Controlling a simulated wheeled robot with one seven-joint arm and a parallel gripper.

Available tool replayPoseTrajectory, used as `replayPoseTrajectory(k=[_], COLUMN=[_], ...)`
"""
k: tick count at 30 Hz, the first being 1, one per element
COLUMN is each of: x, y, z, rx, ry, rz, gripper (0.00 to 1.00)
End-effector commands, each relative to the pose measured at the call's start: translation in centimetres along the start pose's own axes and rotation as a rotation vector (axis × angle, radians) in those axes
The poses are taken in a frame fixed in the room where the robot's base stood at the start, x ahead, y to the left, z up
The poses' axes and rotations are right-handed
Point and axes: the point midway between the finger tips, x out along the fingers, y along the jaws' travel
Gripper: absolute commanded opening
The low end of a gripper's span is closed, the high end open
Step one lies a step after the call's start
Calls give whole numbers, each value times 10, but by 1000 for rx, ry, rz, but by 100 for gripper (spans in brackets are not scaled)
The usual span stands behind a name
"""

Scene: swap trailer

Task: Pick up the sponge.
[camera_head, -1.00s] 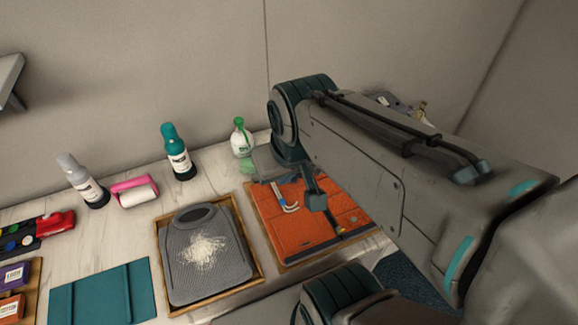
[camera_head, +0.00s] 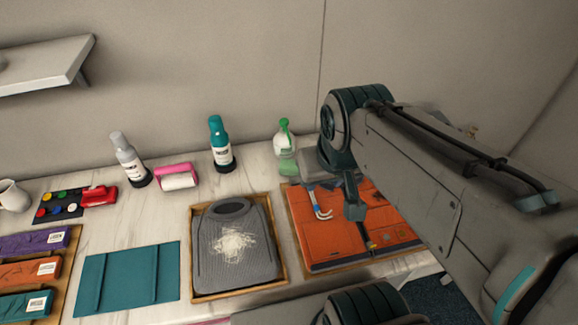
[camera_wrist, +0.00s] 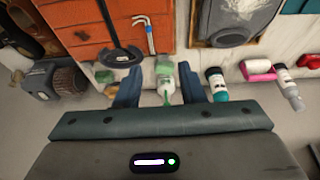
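A small green block that looks like a sponge (camera_head: 288,168) lies on the counter just in front of the white spray bottle (camera_head: 284,140) with a green top. In the wrist view the same green block (camera_wrist: 163,67) shows between my fingers, in front of the bottle. My gripper (camera_wrist: 160,78) is open, with its two fingers apart and nothing held. It seems to be above and short of the block; the exact gap is unclear. In the head view my arm hides most of the gripper. Small tan and greenish blocks (camera_wrist: 105,76) also show left of the fingers in the wrist view.
An orange case (camera_head: 325,232) with a hooked tool lies in a wooden tray, beside another tray (camera_head: 284,262) with a grey board. A teal bottle (camera_head: 220,148), a grey bottle (camera_head: 130,160) and a pink roller (camera_head: 177,176) stand left. A wall closes the back.

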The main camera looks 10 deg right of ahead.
Motion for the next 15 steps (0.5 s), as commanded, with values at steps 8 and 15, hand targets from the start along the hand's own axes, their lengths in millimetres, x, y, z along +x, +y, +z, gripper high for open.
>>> replayPoseTrajectory(k=[8, 15], x=[62, 136], y=[1, -10], z=[-55, -120], rx=[122, 262], ry=[-4, 20], rz=[44, 97], gripper=[87, 87])
